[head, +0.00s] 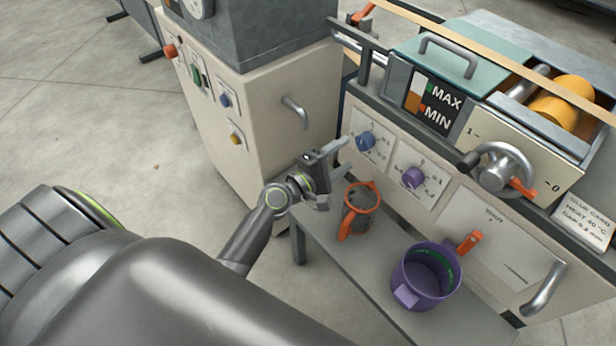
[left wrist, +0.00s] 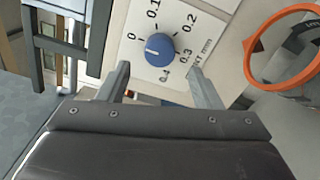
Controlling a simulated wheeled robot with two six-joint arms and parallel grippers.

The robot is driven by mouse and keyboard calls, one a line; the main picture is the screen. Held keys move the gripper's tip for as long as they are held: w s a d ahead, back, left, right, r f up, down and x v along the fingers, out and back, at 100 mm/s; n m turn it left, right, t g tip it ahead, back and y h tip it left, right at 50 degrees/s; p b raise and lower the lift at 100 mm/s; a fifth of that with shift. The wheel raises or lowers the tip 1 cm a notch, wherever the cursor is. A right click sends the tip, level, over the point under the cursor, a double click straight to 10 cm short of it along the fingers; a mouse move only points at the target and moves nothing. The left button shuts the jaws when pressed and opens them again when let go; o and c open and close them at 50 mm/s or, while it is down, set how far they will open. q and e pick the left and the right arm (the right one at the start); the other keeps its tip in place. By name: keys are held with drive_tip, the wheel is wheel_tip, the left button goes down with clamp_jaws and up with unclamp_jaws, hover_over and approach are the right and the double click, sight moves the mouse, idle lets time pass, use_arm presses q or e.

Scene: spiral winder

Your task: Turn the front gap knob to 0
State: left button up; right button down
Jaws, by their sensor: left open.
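The blue gap knob (head: 366,141) is on a white dial plate on the machine's front panel. My left gripper (head: 334,168) is open and empty, just left of the knob in the head view. In the left wrist view its fingertips (left wrist: 158,72) flank the knob's lower side, apart from it. My right gripper is out of view.
A purple knob (head: 413,178) sits right of the blue one. Below, an orange-rimmed jug (head: 359,209) and a purple pot (head: 426,276) stand on a grey shelf (head: 352,262). A crank handle (head: 499,168) juts out at right. A cream cabinet (head: 262,121) stands left.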

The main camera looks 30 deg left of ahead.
use_arm(q)
drive_tip(key=b+v, duration=0.1)
drive_tip(key=v, duration=1)
drive_tip(key=shift+b, duration=0.3)
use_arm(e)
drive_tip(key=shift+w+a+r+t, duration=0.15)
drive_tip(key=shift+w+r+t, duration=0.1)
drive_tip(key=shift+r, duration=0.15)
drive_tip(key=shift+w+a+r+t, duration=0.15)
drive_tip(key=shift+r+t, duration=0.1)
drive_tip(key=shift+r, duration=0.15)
use_arm(q)
drive_tip(key=shift+s, duration=0.15)
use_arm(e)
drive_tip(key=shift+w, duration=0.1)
